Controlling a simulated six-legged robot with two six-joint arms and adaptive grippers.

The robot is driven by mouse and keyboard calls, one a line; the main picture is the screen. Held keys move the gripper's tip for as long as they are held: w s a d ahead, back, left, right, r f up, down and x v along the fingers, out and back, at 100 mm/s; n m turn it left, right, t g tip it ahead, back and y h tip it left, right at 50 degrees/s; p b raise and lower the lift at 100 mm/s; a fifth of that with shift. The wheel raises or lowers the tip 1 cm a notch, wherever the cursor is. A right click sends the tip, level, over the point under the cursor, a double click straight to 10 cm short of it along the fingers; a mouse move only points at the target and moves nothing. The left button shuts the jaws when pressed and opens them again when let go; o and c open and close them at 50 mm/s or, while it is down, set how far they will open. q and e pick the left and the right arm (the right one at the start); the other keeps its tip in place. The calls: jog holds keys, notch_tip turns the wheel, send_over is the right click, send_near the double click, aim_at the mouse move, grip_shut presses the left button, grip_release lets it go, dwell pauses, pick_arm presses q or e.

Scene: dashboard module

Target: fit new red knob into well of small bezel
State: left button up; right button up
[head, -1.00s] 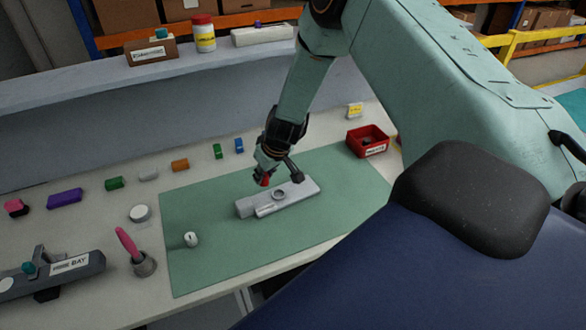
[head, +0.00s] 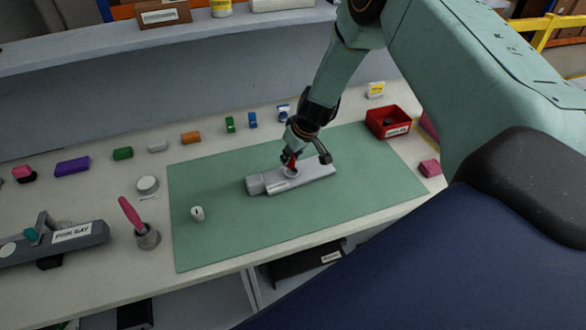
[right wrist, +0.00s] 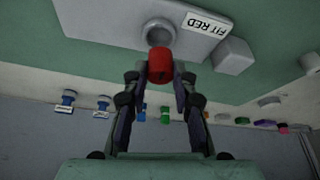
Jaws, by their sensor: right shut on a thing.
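My right gripper (head: 292,160) is shut on the red knob (head: 290,163), which also shows between the fingertips in the right wrist view (right wrist: 160,66). The small grey bezel (head: 318,172) lies on the green mat. Its round well (head: 291,173) is just under the knob in the head view. In the right wrist view the well (right wrist: 159,32) shows just beyond the knob, beside a "FIT RED" label (right wrist: 205,22). The knob looks outside the well; the exact gap cannot be told. My left gripper is not in view.
A small white piece (head: 197,213) stands on the green mat (head: 240,235). A red bin (head: 388,122) stands at the mat's back right. Several coloured blocks line the table's back. A pink-handled tool (head: 131,215) stands in a holder at left. The mat's front is clear.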

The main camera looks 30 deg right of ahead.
aim_at(294, 162)
jog(key=shift+w+f, duration=0.1)
jog(key=shift+f, duration=0.35)
jog(key=shift+s+f+b, duration=0.3)
jog(key=shift+f+b, duration=0.6)
jog(key=shift+b, duration=0.05)
jog(key=shift+s+f, duration=0.15)
jog(key=shift+f, duration=0.15)
grip_shut()
jog(key=o, duration=0.5)
grip_release()
jog(key=shift+w+f, duration=0.15)
jog(key=shift+w, duration=0.1)
jog(key=o, duration=0.3)
jog(key=shift+d, duration=0.1)
jog(key=shift+s+r, duration=0.2)
jog(key=shift+r, duration=0.1)
